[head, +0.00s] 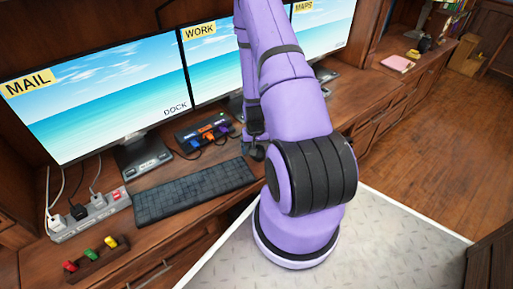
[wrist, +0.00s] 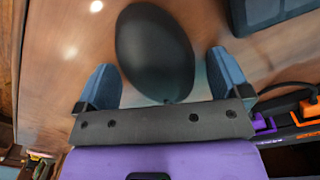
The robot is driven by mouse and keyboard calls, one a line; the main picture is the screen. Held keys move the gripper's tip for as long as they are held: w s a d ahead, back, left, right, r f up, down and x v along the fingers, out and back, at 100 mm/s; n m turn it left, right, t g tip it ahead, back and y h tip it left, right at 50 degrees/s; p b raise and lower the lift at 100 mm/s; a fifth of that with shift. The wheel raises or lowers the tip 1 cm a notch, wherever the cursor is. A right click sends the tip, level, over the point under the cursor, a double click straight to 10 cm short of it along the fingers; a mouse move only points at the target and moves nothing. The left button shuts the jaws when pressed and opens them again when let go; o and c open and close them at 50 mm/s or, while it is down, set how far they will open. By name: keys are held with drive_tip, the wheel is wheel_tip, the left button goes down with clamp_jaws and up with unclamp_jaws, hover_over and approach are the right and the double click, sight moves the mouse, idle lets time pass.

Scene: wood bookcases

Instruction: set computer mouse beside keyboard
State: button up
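A black, rounded computer mouse (wrist: 155,50) shows in the wrist view over the wooden desk, between and beyond the two blue fingers of my gripper (wrist: 165,80). The gripper is open, with a visible gap on each side of the mouse. Whether the mouse rests on the desk is hard to tell. The dark keyboard (head: 194,190) lies on the desk left of my arm in the head view. A dark corner at the upper right of the wrist view (wrist: 272,12) looks like its end. In the head view my arm hides the mouse and most of the gripper.
A hub (head: 208,131) with coloured plugs stands behind the keyboard; its orange and purple plugs (wrist: 265,124) are close to my gripper's right side. Monitors (head: 95,85) line the back. A power strip (head: 90,215) and coloured pegs (head: 95,254) are at left.

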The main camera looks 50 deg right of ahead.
wheel_tip(320, 180, up, 12)
drive_tip(key=r, duration=0.1)
drive_tip(key=w+a+r+n+t, duration=0.1)
drive_tip(key=w+a+r+n, duration=0.1)
drive_tip(key=a+r, duration=0.75)
drive_tip(key=w+a+r+n+t, duration=0.2)
drive_tip(key=a+r, duration=0.3)
drive_tip(key=r, duration=1)
drive_tip(key=s+a+r+n+t, duration=0.2)
drive_tip(key=s+a+r+n, duration=0.3)
drive_tip(key=s+a+r, duration=0.7)
drive_tip(key=s+r, duration=0.3)
drive_tip(key=s, duration=0.1)
drive_tip(key=shift+a+r, duration=0.2)
drive_tip(key=shift+r, duration=0.05)
